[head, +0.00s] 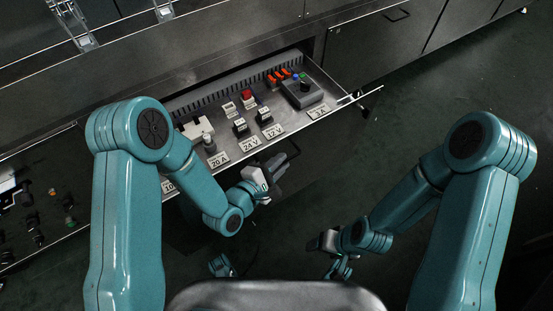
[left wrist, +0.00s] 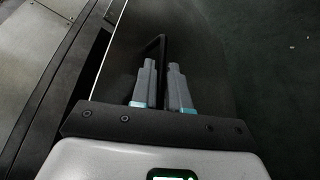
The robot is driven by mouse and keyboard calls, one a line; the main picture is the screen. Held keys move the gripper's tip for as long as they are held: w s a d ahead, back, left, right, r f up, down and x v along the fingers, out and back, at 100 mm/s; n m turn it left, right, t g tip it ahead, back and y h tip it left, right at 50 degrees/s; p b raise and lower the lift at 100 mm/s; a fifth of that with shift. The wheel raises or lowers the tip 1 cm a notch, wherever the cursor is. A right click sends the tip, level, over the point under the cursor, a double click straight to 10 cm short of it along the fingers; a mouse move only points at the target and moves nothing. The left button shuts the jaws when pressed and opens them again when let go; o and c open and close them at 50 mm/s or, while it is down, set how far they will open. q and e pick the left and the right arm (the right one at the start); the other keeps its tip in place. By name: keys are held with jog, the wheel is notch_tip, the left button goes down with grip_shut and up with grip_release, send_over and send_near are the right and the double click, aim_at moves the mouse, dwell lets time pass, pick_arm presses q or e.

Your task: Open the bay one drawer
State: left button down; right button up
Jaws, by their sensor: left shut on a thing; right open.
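The drawer (head: 325,132) under my left arm stands pulled out from the steel cabinet, its inside in view. It holds labelled parts, with labels such as 20 A, 24 V and 12 V. Its black bar handle (head: 293,150) is on the front face and also shows in the left wrist view (left wrist: 161,42). My left gripper (head: 277,166) is shut on this handle, with one grey finger on each side (left wrist: 160,80). Which bay number the drawer bears I cannot read. My right gripper (head: 322,241) is open, empty and apart from the drawer, over the floor.
A red button (head: 247,95) and a grey box with a black knob (head: 304,89) are in the drawer. Another open tray with dark parts (head: 38,225) lies at the left. A closed front with a handle (head: 380,35) is at the upper right. Dark floor (head: 430,100) is clear on the right.

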pick_arm(q)
jog(key=shift+f, duration=0.1)
jog(key=c, duration=1.5)
grip_release()
jog(key=p+v, duration=0.7)
jog(key=v, duration=0.5)
